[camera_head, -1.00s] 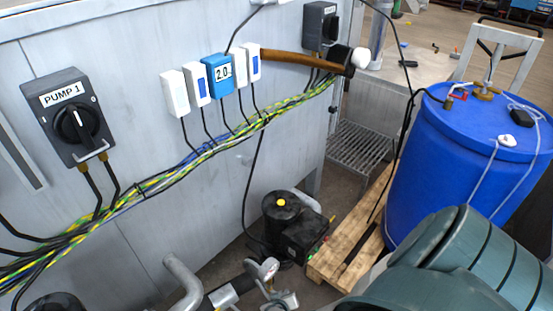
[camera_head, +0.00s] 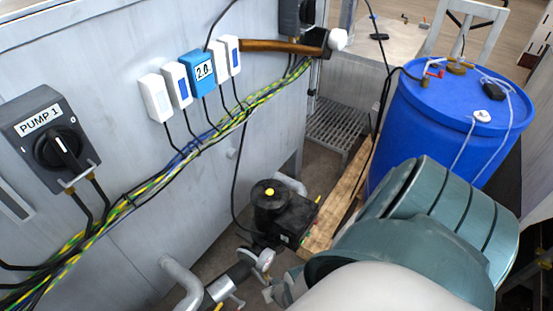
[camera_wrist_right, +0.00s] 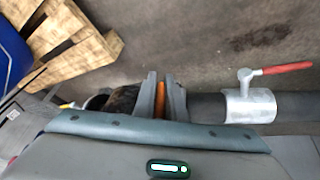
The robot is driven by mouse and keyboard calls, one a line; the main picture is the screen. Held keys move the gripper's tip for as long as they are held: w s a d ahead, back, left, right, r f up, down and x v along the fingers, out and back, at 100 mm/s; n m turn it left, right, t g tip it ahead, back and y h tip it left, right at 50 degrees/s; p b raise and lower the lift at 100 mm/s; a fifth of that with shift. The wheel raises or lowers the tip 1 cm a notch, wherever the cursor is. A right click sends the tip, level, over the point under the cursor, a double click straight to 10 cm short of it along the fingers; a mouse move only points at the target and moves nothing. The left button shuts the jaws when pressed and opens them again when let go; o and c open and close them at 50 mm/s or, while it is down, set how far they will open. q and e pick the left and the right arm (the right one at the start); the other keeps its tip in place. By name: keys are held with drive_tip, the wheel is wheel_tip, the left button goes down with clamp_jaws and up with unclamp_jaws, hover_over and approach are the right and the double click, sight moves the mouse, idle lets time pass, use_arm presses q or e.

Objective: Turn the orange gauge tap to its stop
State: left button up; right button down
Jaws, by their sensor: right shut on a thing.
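The orange gauge tap (camera_wrist_right: 160,100) shows as a narrow orange strip in the right wrist view. My right gripper (camera_wrist_right: 160,98) is shut on it, with one grey finger on each side. The fingers hide most of the tap, so its turn angle cannot be read. In the head view a small round gauge (camera_head: 265,260) sits on the pipework at the bottom centre, beside my right arm. My right arm hides the right gripper and the tap there. My left gripper is in neither view.
A valve with a red lever (camera_wrist_right: 286,69) sits on the pipe beside the gripper. A black pump (camera_head: 285,217) stands behind the gauge. A blue drum (camera_head: 440,115) and a wooden pallet (camera_head: 341,205) are at the right. Cables (camera_head: 190,155) run along the cabinet.

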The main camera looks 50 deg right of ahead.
drive_tip(key=shift+a, duration=0.15)
idle(0.3)
drive_tip(key=c, duration=1.8)
unclamp_jaws()
